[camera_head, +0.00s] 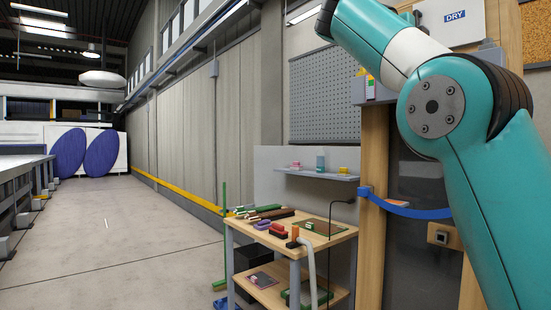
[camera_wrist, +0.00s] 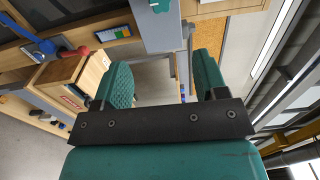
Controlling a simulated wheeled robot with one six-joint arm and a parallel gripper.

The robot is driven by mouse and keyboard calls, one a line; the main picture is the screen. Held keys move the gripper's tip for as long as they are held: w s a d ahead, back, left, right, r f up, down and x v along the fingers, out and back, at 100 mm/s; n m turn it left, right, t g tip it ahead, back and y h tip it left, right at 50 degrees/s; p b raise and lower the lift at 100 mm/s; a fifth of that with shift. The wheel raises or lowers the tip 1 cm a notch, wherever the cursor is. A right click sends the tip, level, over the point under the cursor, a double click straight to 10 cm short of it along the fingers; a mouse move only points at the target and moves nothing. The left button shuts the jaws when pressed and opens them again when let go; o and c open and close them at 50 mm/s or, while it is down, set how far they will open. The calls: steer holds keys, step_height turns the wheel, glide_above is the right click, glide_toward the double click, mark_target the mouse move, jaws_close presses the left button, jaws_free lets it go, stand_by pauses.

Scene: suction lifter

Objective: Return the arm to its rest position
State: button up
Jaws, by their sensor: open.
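My gripper (camera_wrist: 164,80) shows in the wrist view as two teal pads on a black bracket. The pads stand apart with a clear gap between them, and nothing is held. Through the gap I see floor and part of a grey-and-wood structure. My teal arm fills the right side of the head view, bent at a joint high up. My gripper is outside the head view.
A wooden workbench (camera_head: 317,242) with tools stands low at the centre. A wooden post (camera_head: 373,255), a blue strap (camera_head: 421,213) and a DRY sign (camera_head: 456,15) are close to my arm. A wooden box (camera_wrist: 73,79) lies left in the wrist view. The floor (camera_head: 130,235) at left is clear.

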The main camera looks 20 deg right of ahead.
steer(key=w+a+f+n+t+y+p, duration=0.1)
steer(key=w+a+f+n+t+y, duration=0.25)
steer(key=w+a+n, duration=0.35)
steer(key=w+a+f+n+t+y+p, duration=0.1)
steer(key=w+a+f+n+t+y, duration=0.3)
steer(key=n, duration=0.5)
steer(key=a+f+n+y+p, duration=0.1)
steer(key=a+f+n+y, duration=0.7)
steer(key=a+f+n, duration=0.45)
steer(key=s+a+f+n+g+y+p, duration=0.1)
steer(key=s+a+f+n+g+y, duration=0.4)
steer(key=s+a+f, duration=0.7)
steer(key=s+a+f+n+g, duration=0.1)
steer(key=s+f+n+g, duration=0.2)
steer(key=s, duration=0.6)
steer(key=s+a+f+n+g+y+p, duration=0.1)
steer(key=s+a+f+n+g, duration=0.1)
steer(key=s+f+n+g, duration=0.2)
steer(key=s+f, duration=0.3)
steer(key=s, duration=0.2)
steer(key=shift+s+f, duration=0.25)
steer(key=shift+f, duration=0.1)
